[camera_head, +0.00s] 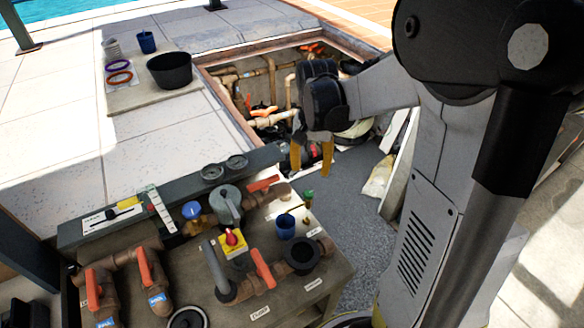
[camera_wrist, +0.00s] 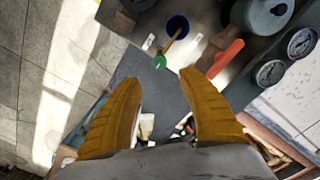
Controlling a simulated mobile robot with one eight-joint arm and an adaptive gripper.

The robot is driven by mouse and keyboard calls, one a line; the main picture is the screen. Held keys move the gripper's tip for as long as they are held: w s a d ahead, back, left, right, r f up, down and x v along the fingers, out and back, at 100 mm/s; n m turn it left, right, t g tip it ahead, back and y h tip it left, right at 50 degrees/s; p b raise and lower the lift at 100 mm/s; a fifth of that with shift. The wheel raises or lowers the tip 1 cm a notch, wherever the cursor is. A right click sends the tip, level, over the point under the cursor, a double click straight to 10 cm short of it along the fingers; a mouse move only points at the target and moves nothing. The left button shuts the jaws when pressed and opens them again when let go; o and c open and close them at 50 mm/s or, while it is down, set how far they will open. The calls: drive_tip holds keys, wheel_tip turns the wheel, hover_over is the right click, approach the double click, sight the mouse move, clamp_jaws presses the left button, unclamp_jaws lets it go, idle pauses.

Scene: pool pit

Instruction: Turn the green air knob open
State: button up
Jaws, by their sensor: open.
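The green air knob (camera_head: 308,195) is a small green cap on a short brass stem at the right end of the valve bench, near the bench's back edge. It also shows in the wrist view as a green knob (camera_wrist: 159,62), beyond and between my fingertips. My gripper (camera_head: 311,172) has two yellow fingers spread apart and pointing down, above and behind the knob in the head view. In the wrist view my gripper (camera_wrist: 165,80) is open and empty, and nothing touches the fingers. The base of the knob's stem is hard to make out.
A blue cup (camera_head: 286,227) stands close to the knob. An orange-handled valve (camera_head: 263,184), a grey valve body (camera_head: 228,205) and a black ring fitting (camera_head: 302,256) crowd the bench (camera_head: 275,300). Behind lies an open pit (camera_head: 262,88) with pipes. A black bucket (camera_head: 170,70) stands on the deck.

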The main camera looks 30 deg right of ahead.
sight(309, 193)
wheel_tip(309, 193, down, 10)
drive_tip(key=shift+f+b, duration=0.2)
drive_tip(key=shift+b, duration=0.85)
clamp_jaws()
